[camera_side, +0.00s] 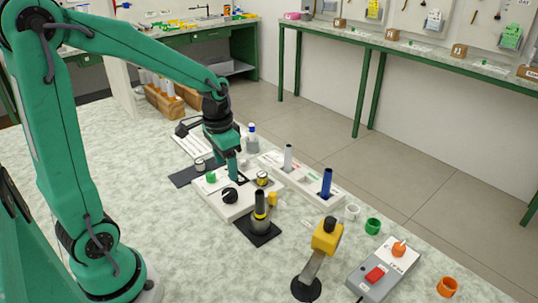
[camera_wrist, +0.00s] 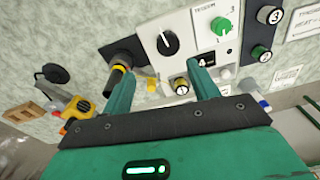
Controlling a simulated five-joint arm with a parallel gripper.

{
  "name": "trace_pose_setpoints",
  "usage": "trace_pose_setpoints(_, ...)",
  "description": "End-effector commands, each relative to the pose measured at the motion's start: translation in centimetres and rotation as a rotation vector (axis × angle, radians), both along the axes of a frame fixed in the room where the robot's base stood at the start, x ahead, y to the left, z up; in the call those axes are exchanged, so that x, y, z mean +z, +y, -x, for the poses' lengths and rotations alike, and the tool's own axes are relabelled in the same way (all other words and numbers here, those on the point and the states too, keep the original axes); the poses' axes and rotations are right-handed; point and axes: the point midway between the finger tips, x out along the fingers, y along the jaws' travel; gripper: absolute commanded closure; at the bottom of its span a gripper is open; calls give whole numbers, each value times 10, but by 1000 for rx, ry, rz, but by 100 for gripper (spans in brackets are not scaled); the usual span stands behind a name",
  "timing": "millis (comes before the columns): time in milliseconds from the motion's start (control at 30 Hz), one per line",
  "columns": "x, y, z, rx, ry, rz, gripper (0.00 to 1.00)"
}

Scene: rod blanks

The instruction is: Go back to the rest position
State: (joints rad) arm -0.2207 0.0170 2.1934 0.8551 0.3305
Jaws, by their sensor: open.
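My gripper (camera_side: 233,176) hangs over the white control panel (camera_side: 236,205) in the side view. In the wrist view its two fingers stand apart, and my gripper (camera_wrist: 163,80) is open with nothing held between them. The panel carries a green knob (camera_wrist: 222,25) and a black knob (camera_wrist: 167,42). A dark rod with a yellow band (camera_side: 260,203) stands upright in a black-based holder near the panel's front. A grey rod (camera_side: 288,157) and a blue rod (camera_side: 326,184) stand upright in a white rack (camera_side: 300,180) to the right.
White, green (camera_side: 373,226) and orange (camera_side: 447,287) rings lie nearby. Numbered cylinders surround the panel. The table's left part (camera_side: 140,170) is clear.

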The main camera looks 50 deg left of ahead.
Motion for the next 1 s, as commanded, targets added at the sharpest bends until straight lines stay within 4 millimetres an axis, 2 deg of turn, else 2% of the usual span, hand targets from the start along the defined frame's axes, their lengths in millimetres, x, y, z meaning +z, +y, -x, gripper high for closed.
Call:
trace_pose_setpoints(200, 34, -20, 18, 19, -92, -10, 40)
trace_pose_setpoints(500, 68, -44, 50, 50, -215, -6, 40)
trace_pose_setpoints(800, 91, -64, 84, 79, -337, 19, 40)
trace_pose_setpoints(1000, 98, -72, 101, 95, -395, 38, 40)
